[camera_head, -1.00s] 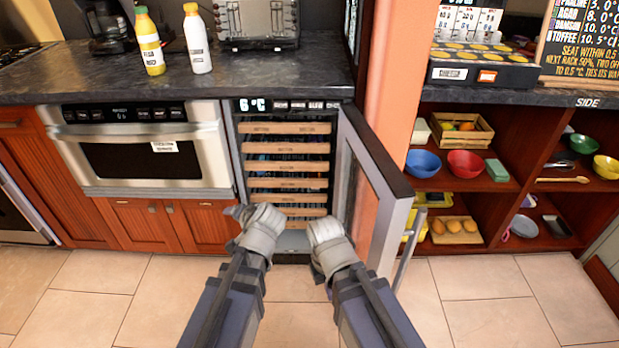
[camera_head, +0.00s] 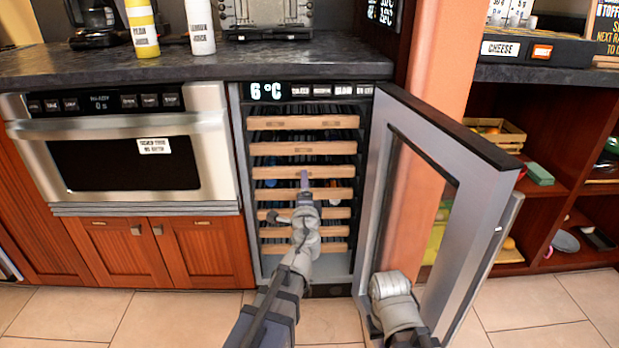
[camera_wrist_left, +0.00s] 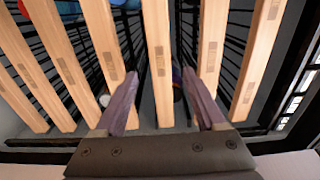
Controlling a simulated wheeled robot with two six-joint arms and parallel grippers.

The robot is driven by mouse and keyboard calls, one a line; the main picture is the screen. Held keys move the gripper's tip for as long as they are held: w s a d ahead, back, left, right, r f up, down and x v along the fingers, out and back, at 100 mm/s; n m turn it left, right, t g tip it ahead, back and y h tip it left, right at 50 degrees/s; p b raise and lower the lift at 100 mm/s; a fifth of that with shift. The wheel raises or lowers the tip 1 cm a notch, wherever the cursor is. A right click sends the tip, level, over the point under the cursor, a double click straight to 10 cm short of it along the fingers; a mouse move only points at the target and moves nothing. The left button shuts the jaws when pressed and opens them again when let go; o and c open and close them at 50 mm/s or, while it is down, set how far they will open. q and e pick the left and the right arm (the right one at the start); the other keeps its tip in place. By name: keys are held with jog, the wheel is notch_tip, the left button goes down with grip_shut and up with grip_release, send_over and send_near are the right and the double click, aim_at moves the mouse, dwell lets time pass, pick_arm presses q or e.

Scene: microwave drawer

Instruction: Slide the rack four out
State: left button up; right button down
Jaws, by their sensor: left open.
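The open cooler (camera_head: 238,180) holds several wooden-fronted racks, one above another. Rack four, counted from the top (camera_head: 335,194), is in the middle of the stack and is level with its neighbours. My left gripper (camera_head: 304,184) is in front of the racks around that height, partly hiding their fronts. In the left wrist view the left gripper (camera_wrist_left: 163,92) is open, with one finger on each side of one wooden front (camera_wrist_left: 157,60); no grip on it shows. My right gripper (camera_head: 392,286) is low beside the open door; its fingers are hidden.
The glass door (camera_head: 480,215) stands open on the right, close to my right arm. A microwave drawer (camera_head: 130,150) is on the left and a dark counter (camera_head: 340,58) is above. An orange post (camera_head: 445,60) and shelves stand farther right.

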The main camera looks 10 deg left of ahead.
pick_arm(q)
jog(key=shift+x, duration=3.9)
jog(key=shift+c, duration=0.2)
grip_shut()
jog(key=shift+s, duration=0.1)
